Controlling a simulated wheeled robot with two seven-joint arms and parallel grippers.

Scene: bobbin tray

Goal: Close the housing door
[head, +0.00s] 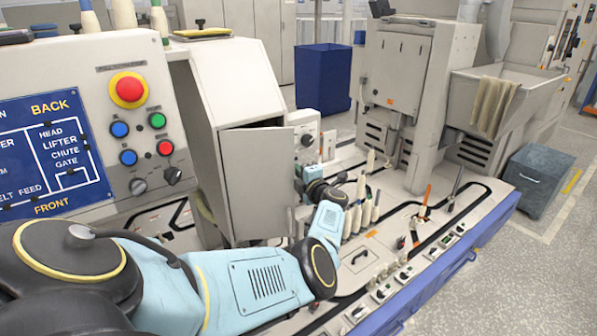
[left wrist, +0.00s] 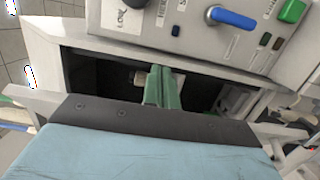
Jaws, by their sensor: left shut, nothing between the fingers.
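The housing (head: 225,85) is a pale cabinet left of centre in the head view. Its flat grey door (head: 257,185) stands open, with a dark gap above its top edge. My left arm reaches across the front, and my left gripper (head: 299,172) is at the door's right edge, partly hidden. Whether it touches the door I cannot tell. In the left wrist view the green fingers (left wrist: 161,88) are together and empty, pointing at the housing's dark opening (left wrist: 105,75). My right gripper is not in view.
A control panel with a blue-handled switch (left wrist: 230,17) lies above the opening in the wrist view. Several pale bobbins (head: 360,205) stand on the machine bed right of my arm. A console with a red button (head: 128,90) is at the left.

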